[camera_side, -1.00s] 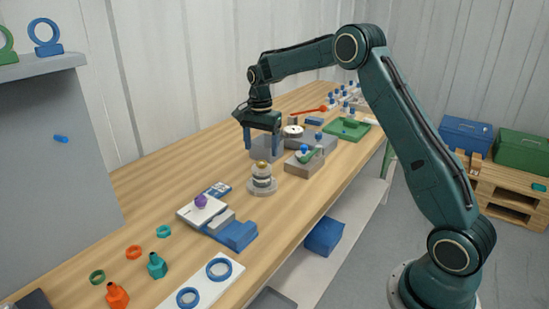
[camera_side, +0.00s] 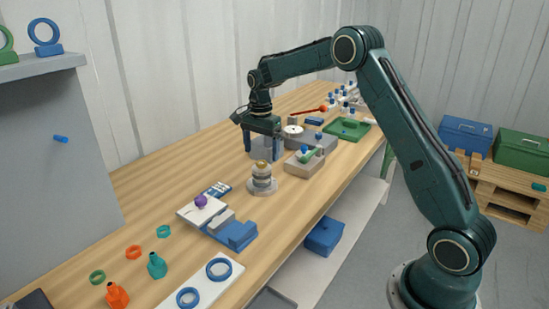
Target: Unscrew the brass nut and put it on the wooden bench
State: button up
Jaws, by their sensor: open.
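The brass nut (camera_side: 261,164) sits on top of a small pale, round, stacked vessel (camera_side: 262,180) that stands upright on the wooden bench (camera_side: 190,160). My gripper (camera_side: 262,155) is open, fingers pointing down, with its two blue fingers spread above the nut, one to each side in the picture. The fingertips are around the nut's height or a little above it; whether they are level with it in depth I cannot tell. Nothing is held between the fingers.
A grey block (camera_side: 304,163) with blue and green parts stands right of the vessel. A white and blue device (camera_side: 231,232) with a purple knob (camera_side: 200,201) lies in front. A green tray (camera_side: 347,129) is further back. Bare wood lies left of the vessel.

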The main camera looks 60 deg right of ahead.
aim_at(262, 162)
jog(key=m, duration=1)
jog(key=shift+f+m, duration=0.2)
jog(key=shift+m, duration=0.3)
jog(key=shift+f, duration=1.45)
grip_shut()
jog(key=n, duration=0.6)
jog(key=shift+n, duration=0.4)
jog(key=n, duration=0.7)
jog(key=shift+r, duration=0.1)
